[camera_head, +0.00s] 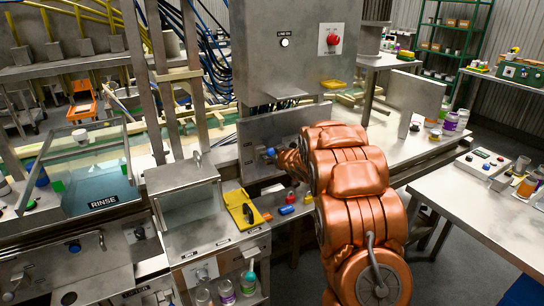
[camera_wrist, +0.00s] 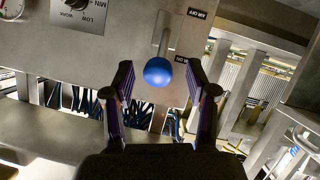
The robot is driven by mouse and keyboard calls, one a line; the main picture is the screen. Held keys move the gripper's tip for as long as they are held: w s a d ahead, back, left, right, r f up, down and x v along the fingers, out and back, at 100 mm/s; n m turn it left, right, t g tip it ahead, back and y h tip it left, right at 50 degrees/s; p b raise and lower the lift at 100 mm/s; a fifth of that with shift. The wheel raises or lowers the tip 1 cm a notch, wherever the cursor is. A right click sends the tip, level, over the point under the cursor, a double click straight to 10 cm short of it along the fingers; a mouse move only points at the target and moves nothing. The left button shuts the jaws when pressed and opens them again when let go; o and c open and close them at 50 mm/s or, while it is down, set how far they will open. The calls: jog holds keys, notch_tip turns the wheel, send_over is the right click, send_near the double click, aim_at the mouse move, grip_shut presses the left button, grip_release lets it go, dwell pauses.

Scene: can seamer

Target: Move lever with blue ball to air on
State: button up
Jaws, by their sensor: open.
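The lever's blue ball (camera_wrist: 158,71) is in the middle of the wrist view, on a grey stem (camera_wrist: 164,38) that runs up from it in that picture. Two small labels are beside the lever, an upper one (camera_wrist: 197,14) and a lower one (camera_wrist: 180,60); their print is upside down and hard to read. My gripper (camera_wrist: 160,82) is open, one finger on each side of the ball, with gaps visible. In the head view the blue ball (camera_head: 270,152) shows on the steel panel, just left of my gripper (camera_head: 281,157), which my copper arm partly hides.
A round dial (camera_wrist: 78,5) is on the same panel. A control box with a red button (camera_head: 332,39) stands above. A steel table (camera_head: 490,215) is at right.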

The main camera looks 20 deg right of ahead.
jog(key=v, duration=0.9)
jog(key=shift+s, duration=0.1)
jog(key=shift+c, duration=0.4)
